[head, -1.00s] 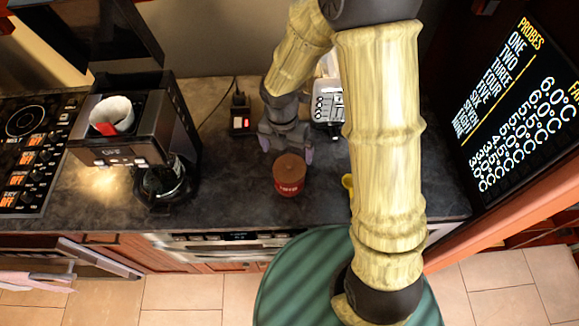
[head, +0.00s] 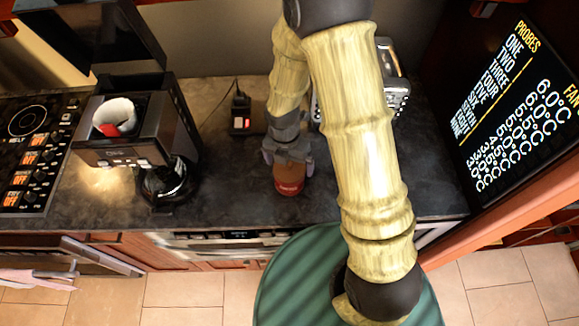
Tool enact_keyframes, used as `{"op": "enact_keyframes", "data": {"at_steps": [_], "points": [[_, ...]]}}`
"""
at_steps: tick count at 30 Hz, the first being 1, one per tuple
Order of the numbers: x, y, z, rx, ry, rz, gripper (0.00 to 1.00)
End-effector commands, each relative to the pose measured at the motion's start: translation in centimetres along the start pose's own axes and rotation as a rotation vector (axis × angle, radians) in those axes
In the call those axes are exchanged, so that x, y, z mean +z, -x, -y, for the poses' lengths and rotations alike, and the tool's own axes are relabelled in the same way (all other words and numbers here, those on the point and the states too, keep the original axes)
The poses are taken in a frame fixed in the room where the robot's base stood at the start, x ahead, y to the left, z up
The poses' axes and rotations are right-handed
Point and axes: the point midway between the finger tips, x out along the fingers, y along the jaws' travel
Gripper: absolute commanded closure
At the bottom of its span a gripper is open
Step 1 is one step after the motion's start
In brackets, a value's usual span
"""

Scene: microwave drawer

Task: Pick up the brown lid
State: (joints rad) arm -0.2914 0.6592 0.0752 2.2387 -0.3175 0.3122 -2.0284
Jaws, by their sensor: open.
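A red canister (head: 289,187) stands upright on the dark counter near its front edge. Its brown lid (head: 287,171) sits on top and is mostly hidden by my gripper. My gripper (head: 288,167) points down over the canister, with its fingers at either side of the lid. The fingers are open; whether they touch the lid cannot be seen.
A coffee maker (head: 140,125) stands to the left, beside a stove (head: 32,150). A small black device (head: 240,113) and a toaster (head: 392,80) stand further back. The counter (head: 230,190) left of the canister is clear. A large display (head: 520,95) is at right.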

Motion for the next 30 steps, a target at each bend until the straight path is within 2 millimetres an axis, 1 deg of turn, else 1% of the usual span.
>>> {"op": "enact_keyframes", "data": {"at_steps": [1, 5, 6, 7, 8, 9, 16, 20, 23, 30], "points": [[0.0, 0.0, 0.0, 0.0, 0.0, 0.0, 0.02], [0.0, 0.0, 0.0, 0.0, 0.0, 0.0, 0.28], [0.0, 0.0, 0.0, 0.0, 0.0, 0.0, 0.35], [0.0, 0.0, 0.0, 0.0, 0.0, 0.0, 0.4], [0.0, 0.0, 0.0, 0.0, 0.0, 0.0, 0.41], [0.0, 0.0, 0.0, 0.0, 0.0, 0.0, 0.44], [0.0, 0.2, 0.0, 0.001, 0.0, 0.0, 0.44], [0.1, 1.0, 0.0, 0.004, -0.002, 0.001, 0.44], [0.1, 2.2, 0.1, 0.005, -0.002, 0.003, 0.44], [0.1, 6.5, 0.4, 0.005, -0.003, 0.004, 0.45]]}}
